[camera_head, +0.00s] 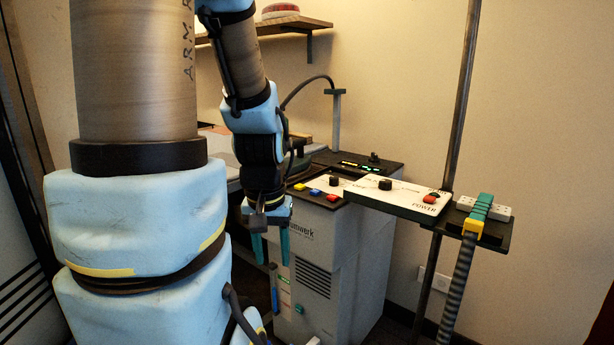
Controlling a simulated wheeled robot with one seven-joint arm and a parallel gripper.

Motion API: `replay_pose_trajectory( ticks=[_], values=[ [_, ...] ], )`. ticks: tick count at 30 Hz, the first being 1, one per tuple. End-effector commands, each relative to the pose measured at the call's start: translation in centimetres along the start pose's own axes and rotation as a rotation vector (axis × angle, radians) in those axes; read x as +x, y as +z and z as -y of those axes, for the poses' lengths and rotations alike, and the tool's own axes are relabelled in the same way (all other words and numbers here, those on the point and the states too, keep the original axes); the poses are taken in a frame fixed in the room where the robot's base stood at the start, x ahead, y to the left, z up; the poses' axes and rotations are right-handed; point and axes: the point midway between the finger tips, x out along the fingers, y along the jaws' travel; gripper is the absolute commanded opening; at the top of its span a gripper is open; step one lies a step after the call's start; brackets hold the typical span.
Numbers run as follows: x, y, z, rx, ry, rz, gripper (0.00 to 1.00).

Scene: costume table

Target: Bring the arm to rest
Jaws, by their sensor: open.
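My gripper (271,246) hangs at the end of my blue and wood-toned arm, left of the middle of the view. Its two teal fingers point down and are apart, with nothing between them. It hangs in front of a grey cabinet (335,265) lettered on its front. From this single view I cannot tell how far the fingers are from the cabinet face. My large arm links cover much of the left side.
A white control panel (400,196) with a knob and a red button juts out right of the cabinet. A yellow and teal clamp (476,214) sits beside a metal pole (458,110). A wooden shelf (290,25) hangs on the wall. The right wall area is clear.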

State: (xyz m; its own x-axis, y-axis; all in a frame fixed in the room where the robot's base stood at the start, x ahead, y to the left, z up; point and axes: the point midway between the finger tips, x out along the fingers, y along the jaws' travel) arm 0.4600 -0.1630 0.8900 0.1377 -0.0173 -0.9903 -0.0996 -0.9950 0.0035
Motion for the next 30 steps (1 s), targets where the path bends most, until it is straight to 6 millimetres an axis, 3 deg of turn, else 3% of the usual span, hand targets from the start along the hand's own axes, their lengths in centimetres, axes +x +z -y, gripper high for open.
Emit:
replay_pose_trajectory(
  ticks=[1,6,30],
  values=[
    [-2.5,-0.3,0.0,0.000,0.000,0.000,0.49],
    [-4.5,-0.6,0.0,0.000,0.000,0.000,0.49],
    [-4.6,-0.7,0.0,0.000,0.000,0.000,0.49]
  ],
)
